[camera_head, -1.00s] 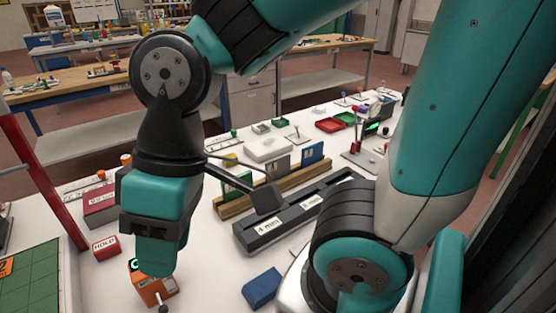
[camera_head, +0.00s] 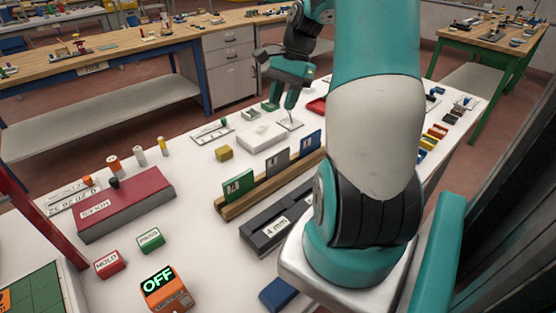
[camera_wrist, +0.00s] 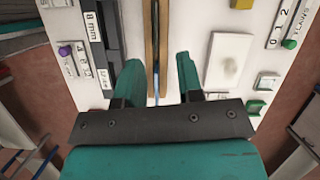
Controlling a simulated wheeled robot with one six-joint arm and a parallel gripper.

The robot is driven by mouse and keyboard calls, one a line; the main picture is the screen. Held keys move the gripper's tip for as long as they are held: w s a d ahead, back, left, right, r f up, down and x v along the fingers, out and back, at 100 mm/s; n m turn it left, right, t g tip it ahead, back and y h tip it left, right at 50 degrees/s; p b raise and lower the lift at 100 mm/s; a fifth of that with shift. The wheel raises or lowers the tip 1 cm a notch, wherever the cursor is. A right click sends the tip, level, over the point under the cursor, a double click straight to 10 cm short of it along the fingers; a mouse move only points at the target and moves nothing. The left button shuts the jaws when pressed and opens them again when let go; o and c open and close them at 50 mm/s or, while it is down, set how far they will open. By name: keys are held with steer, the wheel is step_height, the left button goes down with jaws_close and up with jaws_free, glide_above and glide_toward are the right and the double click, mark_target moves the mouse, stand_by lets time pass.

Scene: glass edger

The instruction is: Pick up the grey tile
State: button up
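The grey tile (camera_head: 276,162) stands upright in the wooden rack (camera_head: 232,210), between the green tile (camera_head: 238,186) and the blue tile (camera_head: 310,144). My gripper (camera_head: 283,104) is open and empty, above the table behind the rack. In the wrist view my gripper (camera_wrist: 160,76) has its two fingers spread, with the wooden rack (camera_wrist: 149,45) running between them in the picture. A thin blue edge shows near the fingers; the grey tile cannot be made out there.
A dark slotted block marked 4 mm (camera_head: 270,229) lies in front of the rack. A white slab (camera_head: 262,137) and a yellow cube (camera_head: 223,153) lie behind it. A red box (camera_head: 125,204) and an orange OFF box (camera_head: 166,288) stand at left.

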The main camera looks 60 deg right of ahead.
steer(key=s+d+m, duration=0.2)
steer(key=d, duration=0.1)
glide_above(278, 159)
steer(key=d, duration=0.2)
steer(key=f, duration=0.7)
steer(key=f+p, duration=0.1)
steer(key=f, duration=0.3)
steer(key=shift+s+d+f, duration=0.1)
steer(key=shift+s, duration=0.15)
steer(key=shift+p+x, duration=0.65)
steer(key=shift+x, duration=2.4)
steer(key=shift+w+d, duration=0.1)
steer(key=shift+d, duration=0.05)
jaws_close()
